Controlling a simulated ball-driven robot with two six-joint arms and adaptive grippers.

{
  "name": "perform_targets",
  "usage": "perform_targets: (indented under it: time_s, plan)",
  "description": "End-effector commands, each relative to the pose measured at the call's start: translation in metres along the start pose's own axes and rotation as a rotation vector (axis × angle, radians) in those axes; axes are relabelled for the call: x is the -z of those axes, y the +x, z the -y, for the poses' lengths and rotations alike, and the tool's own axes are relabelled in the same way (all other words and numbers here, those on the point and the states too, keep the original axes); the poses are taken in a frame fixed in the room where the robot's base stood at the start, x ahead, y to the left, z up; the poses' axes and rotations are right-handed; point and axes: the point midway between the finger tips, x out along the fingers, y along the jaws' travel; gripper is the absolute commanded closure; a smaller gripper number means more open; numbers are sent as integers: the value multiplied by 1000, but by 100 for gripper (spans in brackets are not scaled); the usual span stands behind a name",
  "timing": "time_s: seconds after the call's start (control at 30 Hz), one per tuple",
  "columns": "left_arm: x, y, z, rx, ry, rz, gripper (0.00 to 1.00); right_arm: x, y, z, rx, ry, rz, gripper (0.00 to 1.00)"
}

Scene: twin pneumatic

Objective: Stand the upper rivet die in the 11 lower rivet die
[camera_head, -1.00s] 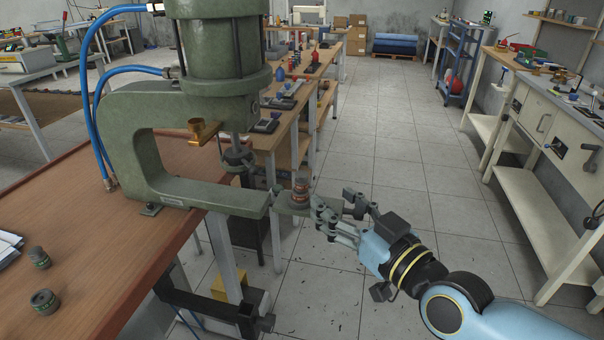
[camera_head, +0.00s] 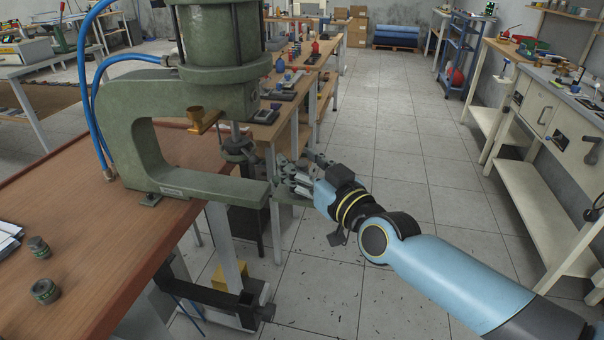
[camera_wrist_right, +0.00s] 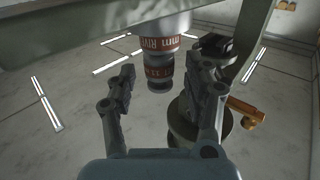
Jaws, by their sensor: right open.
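In the right wrist view two dark dies with red-orange bands line up end to end. The wider, lower rivet die (camera_wrist_right: 158,43) meets the grey plate at the top of the picture. The narrower, upper rivet die (camera_wrist_right: 158,72) extends from it towards my gripper. They look upright in line and touching; how deeply one sits in the other I cannot tell. My right gripper (camera_wrist_right: 163,75) is open, one finger on each side of the narrow die, apparently without touching. In the head view my right gripper (camera_head: 297,174) is by the press arm's end and hides the dies. My left gripper is out of view.
The green press (camera_head: 140,150) stands on the wooden table (camera_head: 110,250), its ram (camera_head: 238,150) close to my right gripper. Two green-banded dies (camera_head: 45,291) (camera_head: 38,247) stand on the table at left. The floor aisle (camera_head: 400,190) is clear.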

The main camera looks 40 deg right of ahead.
Motion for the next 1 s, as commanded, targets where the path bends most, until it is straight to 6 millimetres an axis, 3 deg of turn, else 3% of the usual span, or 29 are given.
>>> perform_targets:
  time_s: [0.07,0.43,1.0]
  plan:
    - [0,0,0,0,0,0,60,0,0,0,0,0,0,52]
    - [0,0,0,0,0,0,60,0,0,0,0,0,-1,100]
    - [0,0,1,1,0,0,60,-1,-1,0,0,0,2,100]
